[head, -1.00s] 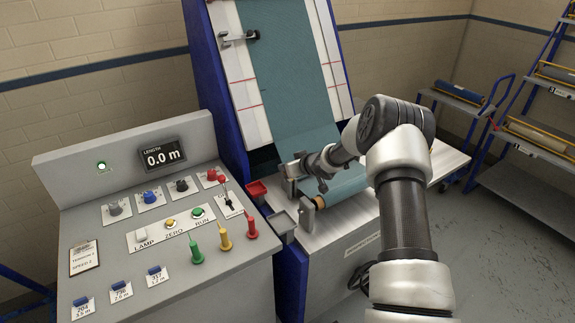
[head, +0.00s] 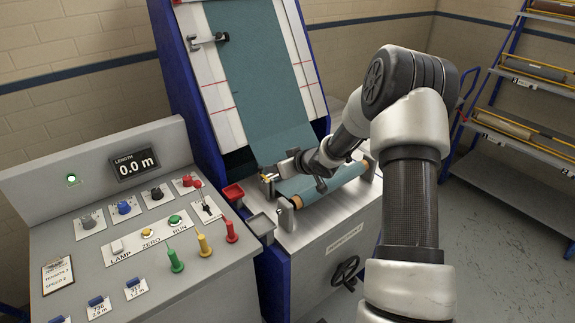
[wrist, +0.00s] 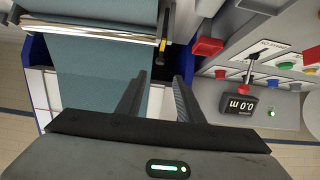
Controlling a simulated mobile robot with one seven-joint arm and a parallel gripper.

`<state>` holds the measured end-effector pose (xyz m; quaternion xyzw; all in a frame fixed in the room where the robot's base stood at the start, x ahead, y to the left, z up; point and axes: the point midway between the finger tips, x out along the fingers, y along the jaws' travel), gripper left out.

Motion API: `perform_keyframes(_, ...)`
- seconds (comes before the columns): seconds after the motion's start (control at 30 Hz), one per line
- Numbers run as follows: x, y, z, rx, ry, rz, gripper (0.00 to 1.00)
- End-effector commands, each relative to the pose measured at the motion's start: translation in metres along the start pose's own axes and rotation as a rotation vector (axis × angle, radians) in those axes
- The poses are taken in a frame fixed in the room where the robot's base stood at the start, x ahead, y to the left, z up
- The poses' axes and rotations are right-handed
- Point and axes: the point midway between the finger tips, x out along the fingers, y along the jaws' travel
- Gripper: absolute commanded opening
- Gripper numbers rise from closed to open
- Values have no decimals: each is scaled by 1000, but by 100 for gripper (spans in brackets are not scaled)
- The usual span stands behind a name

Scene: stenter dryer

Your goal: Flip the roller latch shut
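The roller latch shows in the wrist view as a narrow dark and grey piece with a yellow tip (wrist: 163,45), at the near end of the cloth roller (wrist: 85,35). In the head view a small yellow part (head: 268,178) shows at my gripper's end, and the teal roller (head: 335,183) lies to its right. My gripper (head: 272,171) is over the machine's bed at the foot of the cloth. In the wrist view my gripper's fingers (wrist: 157,82) are apart, with nothing seen between them. The latch's yellow tip lies beyond the fingertips; I cannot tell whether they touch.
A red tray (head: 233,192) and a grey tray (head: 261,224) sit left of the roller. The control console (head: 150,215), with knobs and coloured levers, fills the left. A handwheel (head: 345,271) is on the machine's front. Roll racks (head: 520,130) stand at right.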

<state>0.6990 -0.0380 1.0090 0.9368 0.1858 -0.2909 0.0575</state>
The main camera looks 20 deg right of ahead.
Motion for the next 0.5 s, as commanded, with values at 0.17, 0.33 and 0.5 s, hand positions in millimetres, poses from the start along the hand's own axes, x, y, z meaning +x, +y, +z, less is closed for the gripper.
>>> perform_keyframes(0.17,-39,0,-1,-1,0,2,34)
perform_keyframes(0.33,-60,0,-1,-2,1,0,34)
perform_keyframes(0.5,-66,0,0,-1,0,-1,34)
